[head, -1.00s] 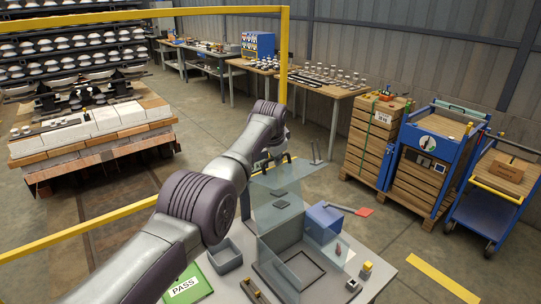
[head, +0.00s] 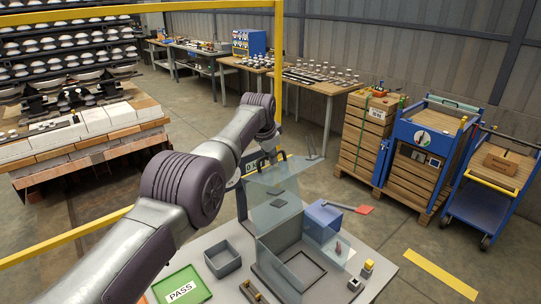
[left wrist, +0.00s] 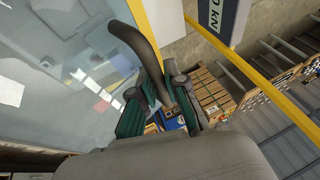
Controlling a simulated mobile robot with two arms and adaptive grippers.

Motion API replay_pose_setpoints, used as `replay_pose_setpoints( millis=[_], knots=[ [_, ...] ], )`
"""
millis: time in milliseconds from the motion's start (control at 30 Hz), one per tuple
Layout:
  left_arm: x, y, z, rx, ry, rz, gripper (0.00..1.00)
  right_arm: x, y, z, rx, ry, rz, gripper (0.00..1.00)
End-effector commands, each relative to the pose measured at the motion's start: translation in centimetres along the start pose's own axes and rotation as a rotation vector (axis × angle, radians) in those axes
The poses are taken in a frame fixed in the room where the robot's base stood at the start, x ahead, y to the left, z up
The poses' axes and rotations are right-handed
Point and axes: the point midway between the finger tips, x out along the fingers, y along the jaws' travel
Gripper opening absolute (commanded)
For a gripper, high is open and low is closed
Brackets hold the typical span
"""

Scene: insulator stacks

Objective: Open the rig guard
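The rig guard (head: 268,214) is a box of clear panels on the grey bench, with a tilted clear panel at its top. The frames do not clearly show how far it stands open. My left arm reaches over the bench to the guard's far side, and its gripper is mostly hidden behind my arm in the head view. In the left wrist view, a dark curved handle (left wrist: 137,45) passes between the two green-and-black fingers of my left gripper (left wrist: 164,90), which look closed on it. A clear panel (left wrist: 60,75) fills the left side there. My right gripper is not in view.
A green PASS tray (head: 183,287), a grey bin (head: 222,260), a blue box (head: 323,219) and a red-ended paddle (head: 362,209) lie around the guard. A yellow post (head: 279,60) rises behind. Blue carts (head: 428,150) stand right; open floor lies between.

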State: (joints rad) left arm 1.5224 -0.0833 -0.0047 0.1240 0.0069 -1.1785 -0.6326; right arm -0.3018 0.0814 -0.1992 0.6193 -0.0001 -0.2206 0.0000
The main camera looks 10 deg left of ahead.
Motion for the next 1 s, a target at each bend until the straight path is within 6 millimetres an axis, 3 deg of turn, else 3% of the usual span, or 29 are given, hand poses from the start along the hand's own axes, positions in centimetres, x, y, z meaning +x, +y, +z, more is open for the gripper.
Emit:
replay_pose_setpoints(
  millis=[567,1000],
  knots=[
    [0.1,0.1,0.1,0.0,-0.001,0.002,0.22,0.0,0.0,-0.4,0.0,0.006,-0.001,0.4],
    [-1.4,0.7,1.1,-0.001,-0.002,0.002,0.22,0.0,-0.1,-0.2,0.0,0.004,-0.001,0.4]
  ],
)
